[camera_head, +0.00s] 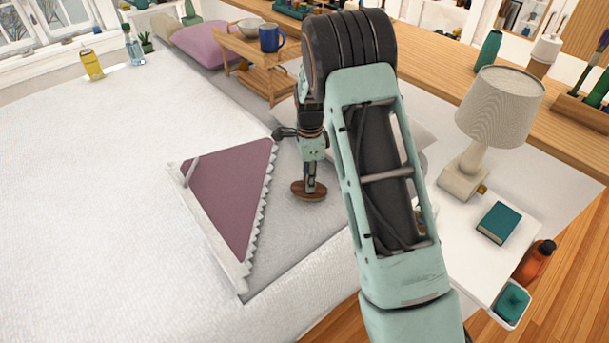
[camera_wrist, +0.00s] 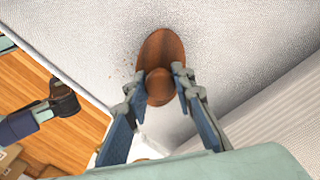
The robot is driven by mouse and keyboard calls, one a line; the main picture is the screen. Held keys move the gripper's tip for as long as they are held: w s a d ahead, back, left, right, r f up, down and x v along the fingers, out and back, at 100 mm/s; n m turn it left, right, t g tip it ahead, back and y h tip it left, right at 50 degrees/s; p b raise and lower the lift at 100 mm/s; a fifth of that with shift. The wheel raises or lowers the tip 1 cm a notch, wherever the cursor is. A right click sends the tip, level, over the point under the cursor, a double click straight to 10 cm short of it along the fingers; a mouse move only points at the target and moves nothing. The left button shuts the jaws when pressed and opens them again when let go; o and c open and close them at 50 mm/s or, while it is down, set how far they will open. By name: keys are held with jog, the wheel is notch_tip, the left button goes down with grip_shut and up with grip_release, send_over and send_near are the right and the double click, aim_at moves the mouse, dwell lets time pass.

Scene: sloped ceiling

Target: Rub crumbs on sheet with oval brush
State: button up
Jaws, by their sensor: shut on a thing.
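The oval brush (camera_head: 309,192) is brown wood with a round knob on its back. In the wrist view the brush (camera_wrist: 161,50) lies flat against or just over the sheet, with a dark shadow around it; I cannot tell if it touches. My gripper (camera_wrist: 160,88) is shut on the knob, one finger on each side, and points down in the head view (camera_head: 311,172). The pale sheet (camera_head: 300,245) covers the bed and fills much of the wrist view (camera_wrist: 245,50). A few tiny brownish crumbs (camera_wrist: 126,73) show left of the brush. The bristles are hidden.
A folded-back cover with a mauve triangle (camera_head: 232,190) and scalloped edge lies left of the brush. A wooden bed tray (camera_head: 262,75) with a blue mug (camera_head: 271,38) stands behind. A lamp (camera_head: 500,108) and teal book (camera_head: 499,223) are on the bedside table at right.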

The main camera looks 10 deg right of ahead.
aim_at(298, 185)
jog(key=shift+s+d, duration=0.7)
jog(key=shift+s, duration=0.3)
jog(key=shift+s+d, duration=0.65)
jog(key=shift+s, duration=0.3)
jog(key=shift+s+d+f, duration=0.1)
jog(key=shift+s+d, duration=0.4)
jog(key=shift+s, duration=0.3)
jog(key=shift+s+d+f, duration=0.1)
jog(key=shift+s+d, duration=0.35)
jog(key=shift+s, duration=0.3)
jog(key=shift+s+a+r, duration=0.1)
jog(key=shift+s+a, duration=0.55)
jog(key=shift+a, duration=0.2)
jog(key=shift+w+a+r+p, duration=0.1)
jog(key=shift+w+a, duration=0.25)
jog(key=shift+w, duration=0.25)
jog(key=shift+w+a+p, duration=0.1)
jog(key=shift+w+a, duration=0.25)
jog(key=shift+w, duration=0.2)
jog(key=shift+w+a+r+p, duration=0.1)
jog(key=shift+w+a, duration=0.25)
jog(key=shift+w, duration=0.25)
